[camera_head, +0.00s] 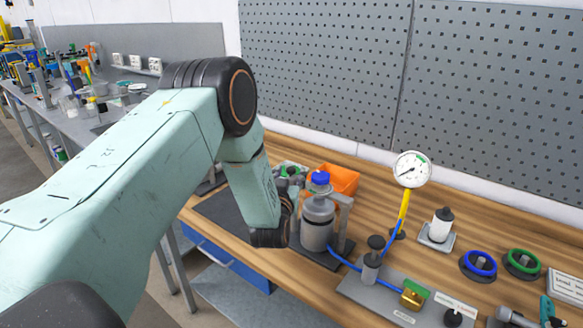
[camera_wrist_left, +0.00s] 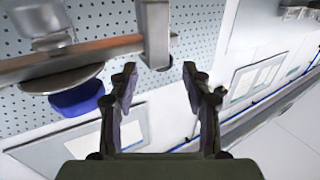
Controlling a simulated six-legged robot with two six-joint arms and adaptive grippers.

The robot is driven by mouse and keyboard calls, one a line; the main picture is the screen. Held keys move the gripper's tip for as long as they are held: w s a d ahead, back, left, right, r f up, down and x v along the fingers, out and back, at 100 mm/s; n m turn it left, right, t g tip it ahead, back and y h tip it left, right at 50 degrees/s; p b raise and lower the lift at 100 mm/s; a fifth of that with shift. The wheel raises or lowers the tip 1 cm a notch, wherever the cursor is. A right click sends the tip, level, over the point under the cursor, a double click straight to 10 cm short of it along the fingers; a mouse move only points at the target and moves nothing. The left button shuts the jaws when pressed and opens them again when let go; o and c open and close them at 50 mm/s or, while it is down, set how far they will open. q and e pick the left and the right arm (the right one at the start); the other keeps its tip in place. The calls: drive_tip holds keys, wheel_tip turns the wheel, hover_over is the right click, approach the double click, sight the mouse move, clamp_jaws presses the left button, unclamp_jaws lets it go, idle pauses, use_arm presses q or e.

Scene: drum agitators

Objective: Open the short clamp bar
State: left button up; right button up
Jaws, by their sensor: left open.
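A grey metal vessel (camera_head: 316,222) with a blue cap (camera_head: 320,178) stands on the bench beside an upright metal frame (camera_head: 344,208). In the left wrist view, a grey metal bar (camera_wrist_left: 75,62) crosses the upper left and meets a short upright piece (camera_wrist_left: 154,32). I cannot tell for sure which of these is the short clamp bar. The blue cap (camera_wrist_left: 76,98) shows below the bar. My left gripper (camera_wrist_left: 160,78) is open and empty, its fingertips apart from the upright piece. In the head view it is largely hidden by my wrist. My right gripper is not in view.
An orange bin (camera_head: 340,180) stands behind the vessel. To the right are a gauge (camera_head: 411,169) on a yellow stem, a small pump on a grey plate (camera_head: 385,300), a white bottle (camera_head: 441,223), and blue (camera_head: 478,263) and green rings (camera_head: 523,263). A pegboard (camera_head: 480,90) closes off the back.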

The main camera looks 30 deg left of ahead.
sight(290, 172)
use_arm(q)
drive_tip(key=shift+w+a+f, duration=0.2)
drive_tip(key=shift+w+a, duration=0.5)
drive_tip(key=shift+w, duration=0.35)
drive_tip(key=shift+w+a, duration=0.1)
drive_tip(key=shift+w, duration=0.35)
drive_tip(key=shift+s+d+r, duration=0.15)
drive_tip(key=shift+d+r, duration=0.05)
drive_tip(key=shift+d, duration=0.05)
drive_tip(key=shift+a+f, duration=0.2)
drive_tip(key=shift+a, duration=0.1)
drive_tip(key=c, duration=0.3)
drive_tip(key=shift+w, duration=0.2)
clamp_jaws()
drive_tip(key=shift+d, duration=0.1)
